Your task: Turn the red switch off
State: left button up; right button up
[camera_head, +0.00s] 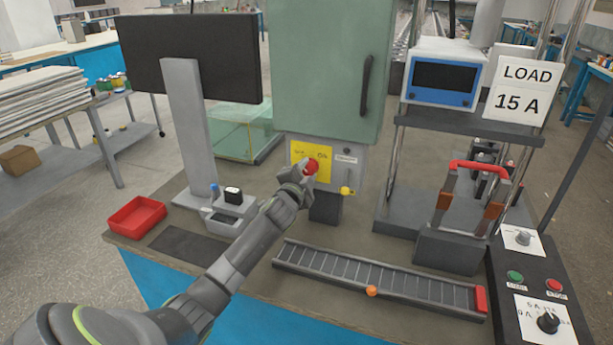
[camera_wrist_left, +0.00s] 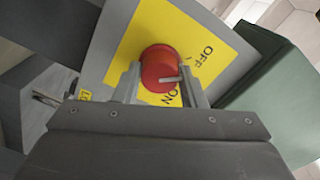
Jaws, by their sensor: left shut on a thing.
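The red switch (camera_head: 311,167) is a round knob on a yellow label plate (camera_head: 322,154) at the front of the green cabinet's lower panel. In the left wrist view the red switch (camera_wrist_left: 158,68) carries a pale pointer line, which points right, between the OFF and ON lettering of the yellow plate (camera_wrist_left: 205,50). My left gripper (camera_head: 303,171) is at the knob. In the left wrist view its two fingers (camera_wrist_left: 160,88) stand on either side of the knob and are shut on it. My right gripper is in neither view.
The green cabinet (camera_head: 328,70) rises above the panel. A red-handled device (camera_head: 478,168), a roller track (camera_head: 375,280) and a red tray (camera_head: 138,216) stand on the bench. A monitor (camera_head: 190,55) stands at left.

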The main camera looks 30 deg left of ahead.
pick_arm(q)
jog(key=shift+f+n, duration=0.15)
jog(key=shift+n, duration=0.45)
jog(key=o, duration=1)
jog(key=b+v, duration=0.1)
jog(key=v, duration=1.6)
jog(key=shift+s+b, duration=0.25)
jog(key=shift+b, duration=0.05)
